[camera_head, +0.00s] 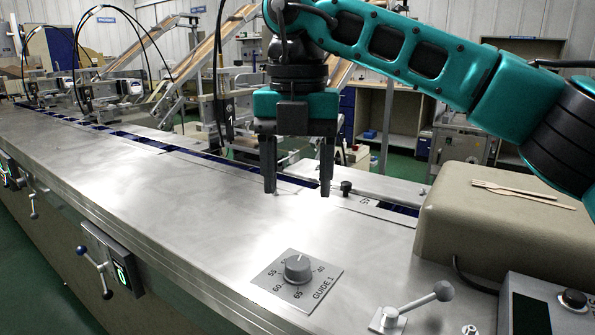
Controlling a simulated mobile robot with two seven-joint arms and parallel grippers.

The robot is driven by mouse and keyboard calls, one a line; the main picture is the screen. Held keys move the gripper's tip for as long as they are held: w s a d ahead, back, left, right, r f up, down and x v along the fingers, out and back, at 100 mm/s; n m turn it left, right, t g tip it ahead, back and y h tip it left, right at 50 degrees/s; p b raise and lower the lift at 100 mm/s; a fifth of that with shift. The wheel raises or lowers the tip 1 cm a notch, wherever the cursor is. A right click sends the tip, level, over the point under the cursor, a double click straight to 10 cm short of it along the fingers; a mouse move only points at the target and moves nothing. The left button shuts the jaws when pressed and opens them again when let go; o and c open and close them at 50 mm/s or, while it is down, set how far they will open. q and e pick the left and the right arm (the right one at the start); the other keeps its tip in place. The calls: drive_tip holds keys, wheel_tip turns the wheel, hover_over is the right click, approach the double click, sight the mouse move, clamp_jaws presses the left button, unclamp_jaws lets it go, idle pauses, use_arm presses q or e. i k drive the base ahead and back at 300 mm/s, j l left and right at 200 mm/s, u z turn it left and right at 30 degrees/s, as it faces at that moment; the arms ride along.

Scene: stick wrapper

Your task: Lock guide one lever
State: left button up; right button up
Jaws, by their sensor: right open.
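The guide one lever (412,307) is a grey handle with a round ball end, on a small square plate near the front edge of the steel counter. Its arm slants up to the right. To its left is the grey guide 1 dial (298,268) on a plate marked with numbers and "GUIDE 1". My right gripper (298,190) points down above the counter, behind the dial and up and to the left of the lever. Its two fingers are apart with nothing between them. My left gripper is not in view.
A beige housing (490,225) with wooden sticks (522,193) on top stands to the right of the lever. A control box (545,305) is at the lower right corner. A small black knob (346,187) stands behind the gripper. The counter (150,185) is clear to the left.

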sight(444, 291)
drive_tip(key=k, duration=1)
